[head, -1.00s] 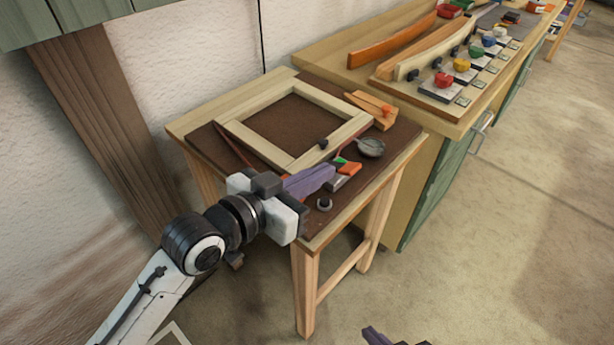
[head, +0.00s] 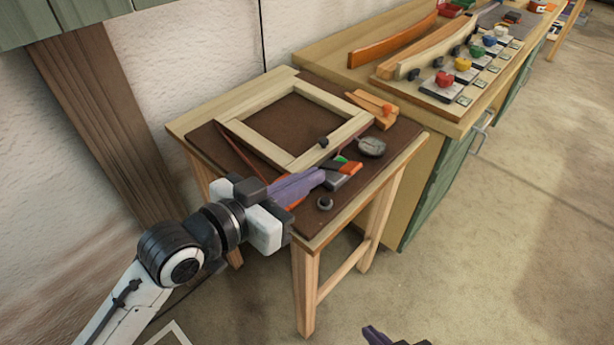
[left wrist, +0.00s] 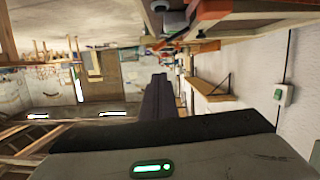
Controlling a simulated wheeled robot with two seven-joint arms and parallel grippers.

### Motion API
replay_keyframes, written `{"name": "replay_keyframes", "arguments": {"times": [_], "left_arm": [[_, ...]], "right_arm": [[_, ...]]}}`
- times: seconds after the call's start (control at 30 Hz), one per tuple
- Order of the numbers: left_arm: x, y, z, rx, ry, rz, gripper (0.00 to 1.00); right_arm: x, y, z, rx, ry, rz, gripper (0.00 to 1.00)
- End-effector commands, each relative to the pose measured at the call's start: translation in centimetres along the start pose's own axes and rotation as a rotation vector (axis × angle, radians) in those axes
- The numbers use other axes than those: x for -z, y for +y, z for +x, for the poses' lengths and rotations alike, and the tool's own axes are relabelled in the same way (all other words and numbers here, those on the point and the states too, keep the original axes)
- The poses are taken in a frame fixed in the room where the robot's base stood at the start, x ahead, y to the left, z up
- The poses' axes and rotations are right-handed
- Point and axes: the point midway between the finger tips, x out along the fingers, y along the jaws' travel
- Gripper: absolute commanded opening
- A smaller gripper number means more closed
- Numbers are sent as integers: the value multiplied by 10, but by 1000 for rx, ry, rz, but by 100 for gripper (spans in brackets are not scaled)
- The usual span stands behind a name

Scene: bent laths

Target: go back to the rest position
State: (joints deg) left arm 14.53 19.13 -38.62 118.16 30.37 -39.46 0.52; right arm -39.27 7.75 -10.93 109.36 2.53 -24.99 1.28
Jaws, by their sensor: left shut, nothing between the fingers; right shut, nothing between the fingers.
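My left gripper (head: 318,174) is shut and empty. Its purple fingers reach over the front left part of the small wooden table (head: 342,218), and the arm comes in from the lower left. The fingers also show in the left wrist view (left wrist: 158,95), pressed together with nothing between them. My right gripper (head: 372,333) shows only as a purple fingertip at the bottom edge of the head view, and most of it is out of the picture.
On the table lie a pale wooden frame (head: 240,138), a grey round thing (head: 372,147), an orange-and-wood clamp-like piece (head: 374,106) and a small dark ring (head: 324,203). A bench (head: 450,124) with bent laths (head: 428,50) and colored-knobbed clamps stands behind right. The floor at right is clear.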

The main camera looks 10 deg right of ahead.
Motion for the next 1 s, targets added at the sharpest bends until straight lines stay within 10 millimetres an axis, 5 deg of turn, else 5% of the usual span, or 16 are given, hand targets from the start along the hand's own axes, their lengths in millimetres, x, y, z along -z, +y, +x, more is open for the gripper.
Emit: {"name": "replay_keyframes", "arguments": {"times": [0.27, 0.43, 0.7, 1.0], "left_arm": [[-3, 0, -2, 5, -8, -5, 0], [-46, -9, -26, 87, -127, -62, 0], [-178, -35, -145, 369, -550, -246, 0], [-247, -27, -248, 540, -843, -376, 0]], "right_arm": [[1, 0, 0, 0, 1, 0, 0], [1, 0, 0, 0, 2, 0, 0], [1, 0, 0, 0, 2, 0, 0], [1, 0, 0, 0, 2, 0, 0]]}}
